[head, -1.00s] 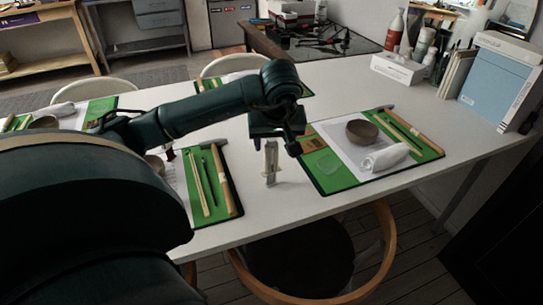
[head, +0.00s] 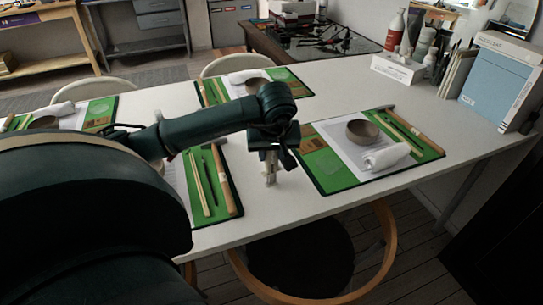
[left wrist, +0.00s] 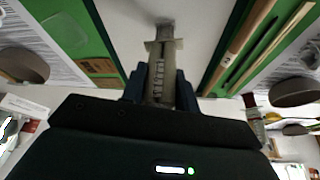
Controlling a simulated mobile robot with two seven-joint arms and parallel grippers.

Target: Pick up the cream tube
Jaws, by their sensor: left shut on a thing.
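The pale cream tube (head: 270,174) stands upright on the white table, in the gap between two green mats. My left gripper (head: 271,157) points down from above it and is shut on its upper part. In the left wrist view the tube (left wrist: 160,74), with dark lettering on its side, lies between the two dark fingers (left wrist: 160,90). The lower end of the tube appears at the tabletop; I cannot tell whether it touches. My right gripper is not in view.
Right of the tube a green mat (head: 322,177) holds a brown bowl (head: 362,132), a rolled white cloth (head: 386,158) and sticks. Left of it another green mat (head: 226,172) holds sticks. A white box (head: 398,69) and a blue binder (head: 495,85) stand at the back right.

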